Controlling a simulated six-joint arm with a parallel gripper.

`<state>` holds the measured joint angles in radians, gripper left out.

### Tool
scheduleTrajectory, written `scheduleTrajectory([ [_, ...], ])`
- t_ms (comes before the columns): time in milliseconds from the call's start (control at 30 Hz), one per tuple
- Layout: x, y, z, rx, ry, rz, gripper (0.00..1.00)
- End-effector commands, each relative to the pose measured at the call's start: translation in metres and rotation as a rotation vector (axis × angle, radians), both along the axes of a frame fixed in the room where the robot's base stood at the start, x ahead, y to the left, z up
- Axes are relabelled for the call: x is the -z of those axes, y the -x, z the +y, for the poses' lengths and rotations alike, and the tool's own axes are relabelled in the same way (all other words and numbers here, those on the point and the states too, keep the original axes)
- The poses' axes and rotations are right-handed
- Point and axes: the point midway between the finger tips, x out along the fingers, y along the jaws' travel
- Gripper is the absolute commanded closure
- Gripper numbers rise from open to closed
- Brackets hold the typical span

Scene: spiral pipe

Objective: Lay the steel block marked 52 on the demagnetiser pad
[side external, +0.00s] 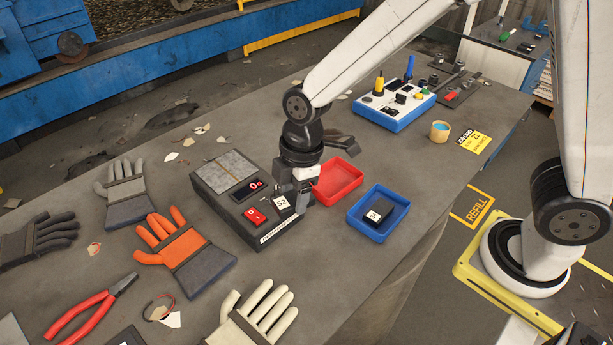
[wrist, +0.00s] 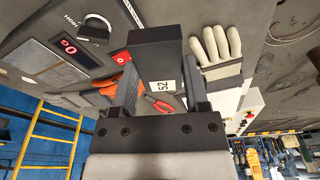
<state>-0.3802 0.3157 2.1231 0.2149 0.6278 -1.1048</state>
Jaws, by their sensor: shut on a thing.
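The steel block marked 52 is dark with a white label; it shows in the wrist view (wrist: 155,50) and in the side view (side external: 282,203). My gripper (side external: 298,196) is shut on it; in the wrist view the two fingers (wrist: 160,92) stand on either side of the block. The block is held over the front right part of the demagnetiser (side external: 215,187), near its controls. The demagnetiser has a grey pad (side external: 231,166) at its back left, bare in the side view, a red lit display reading 0 and a red switch. My gripper covers part of the control panel.
A red tray (side external: 337,181) looks empty beside my gripper. A blue tray (side external: 356,226) holds another dark labelled block (side external: 377,213). Several gloves, including an orange one (side external: 185,249), and red pliers (side external: 92,306) lie to the left and front. A blue-and-white box (side external: 395,105) stands behind.

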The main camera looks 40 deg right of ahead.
Motion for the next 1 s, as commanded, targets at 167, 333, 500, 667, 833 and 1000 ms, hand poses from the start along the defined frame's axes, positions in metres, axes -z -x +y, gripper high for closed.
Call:
scheduleTrajectory([
  [167, -0.024, -0.034, -0.007, 0.177, -0.002, -0.003, 1.0],
  [333, -0.046, -0.061, -0.016, 0.343, 0.0, -0.003, 1.0],
  [500, -0.063, -0.079, -0.024, 0.464, 0.002, -0.005, 1.0],
  [667, -0.071, -0.087, -0.028, 0.522, 0.004, -0.006, 1.0],
  [833, -0.072, -0.088, -0.029, 0.533, 0.005, -0.005, 1.0],
  [1000, -0.07, -0.092, -0.028, 0.532, 0.005, -0.005, 1.0],
])
